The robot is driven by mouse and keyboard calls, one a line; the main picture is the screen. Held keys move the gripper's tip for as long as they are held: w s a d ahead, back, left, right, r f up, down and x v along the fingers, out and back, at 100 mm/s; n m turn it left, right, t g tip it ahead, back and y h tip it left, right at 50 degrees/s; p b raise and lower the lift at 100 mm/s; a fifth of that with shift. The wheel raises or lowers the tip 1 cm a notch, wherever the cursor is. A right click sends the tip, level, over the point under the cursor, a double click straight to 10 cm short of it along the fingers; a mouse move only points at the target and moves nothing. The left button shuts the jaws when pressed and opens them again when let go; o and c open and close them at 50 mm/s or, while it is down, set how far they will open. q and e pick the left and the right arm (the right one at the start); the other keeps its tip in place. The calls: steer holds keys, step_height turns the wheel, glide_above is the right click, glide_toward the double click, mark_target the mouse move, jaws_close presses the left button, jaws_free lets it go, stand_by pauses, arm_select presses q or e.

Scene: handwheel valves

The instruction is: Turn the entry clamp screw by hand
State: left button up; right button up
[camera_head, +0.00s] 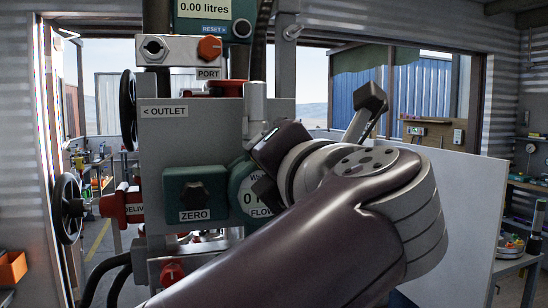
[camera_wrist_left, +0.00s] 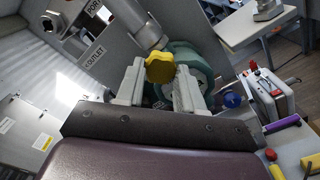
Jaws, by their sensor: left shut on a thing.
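A yellow knob (camera_wrist_left: 160,67) sits at the end of a grey cylindrical fitting (camera_wrist_left: 143,34) in the left wrist view; I take it to be the clamp screw. My left gripper (camera_wrist_left: 160,72) is shut on the knob, one grey finger on each side. In the head view the fitting (camera_head: 255,102) stands upright on the front of the grey panel (camera_head: 205,128). My left wrist and dark gripper body reach it from the right. The knob is hidden there behind my gripper. My right gripper is not in view.
A green ZERO box (camera_head: 194,193) and a round flow dial (camera_head: 246,190) sit close below my gripper. Black handwheels (camera_head: 128,110) are at the panel's left. A PORT block (camera_head: 181,50) with an orange knob is above. A pale board (camera_head: 452,200) stands to the right.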

arm_select(q)
steer(key=shift+r+m+p, duration=0.25)
steer(key=shift+m+p, duration=0.4)
steer(key=shift+m, duration=0.05)
steer(key=o, duration=0.9)
steer(key=shift+f, duration=0.25)
steer(key=b+v, duration=0.1)
steer(key=v, duration=0.5)
